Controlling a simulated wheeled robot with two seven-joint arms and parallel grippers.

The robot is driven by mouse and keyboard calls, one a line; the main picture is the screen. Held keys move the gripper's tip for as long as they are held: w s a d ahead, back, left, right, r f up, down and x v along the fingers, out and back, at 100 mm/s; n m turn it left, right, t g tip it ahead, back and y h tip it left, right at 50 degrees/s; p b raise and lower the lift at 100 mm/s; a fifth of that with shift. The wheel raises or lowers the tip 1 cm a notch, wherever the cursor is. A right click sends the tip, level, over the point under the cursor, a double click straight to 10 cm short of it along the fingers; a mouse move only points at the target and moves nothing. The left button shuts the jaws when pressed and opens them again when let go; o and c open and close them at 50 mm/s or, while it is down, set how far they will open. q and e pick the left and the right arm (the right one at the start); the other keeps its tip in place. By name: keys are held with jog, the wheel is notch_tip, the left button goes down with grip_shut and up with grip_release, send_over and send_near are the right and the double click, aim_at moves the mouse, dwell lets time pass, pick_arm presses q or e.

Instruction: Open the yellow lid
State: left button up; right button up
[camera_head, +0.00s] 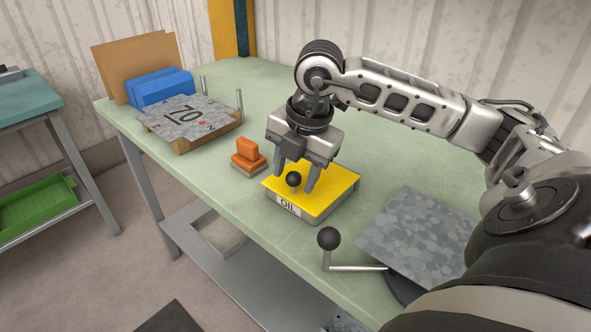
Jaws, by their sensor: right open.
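The yellow lid (331,190) lies flat and closed on a shallow grey box with an "OIL" label (287,206) on its front side. A black ball knob (293,179) stands on the lid towards its left side. My right gripper (297,184) is above the lid with its fingers pointing down. It is open, with its fingertips at either side of the knob; I cannot tell whether they touch it. My left gripper is not in view.
Left of the box is an orange block (248,155). Farther left, a grey patterned plate (187,117) lies on a wooden stand near a blue block (161,88). At right are a crank handle with a black ball (328,238) and a grey sheet (420,237).

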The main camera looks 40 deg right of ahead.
grip_shut()
jog(key=shift+d+r, duration=0.1)
jog(key=shift+r, duration=0.05)
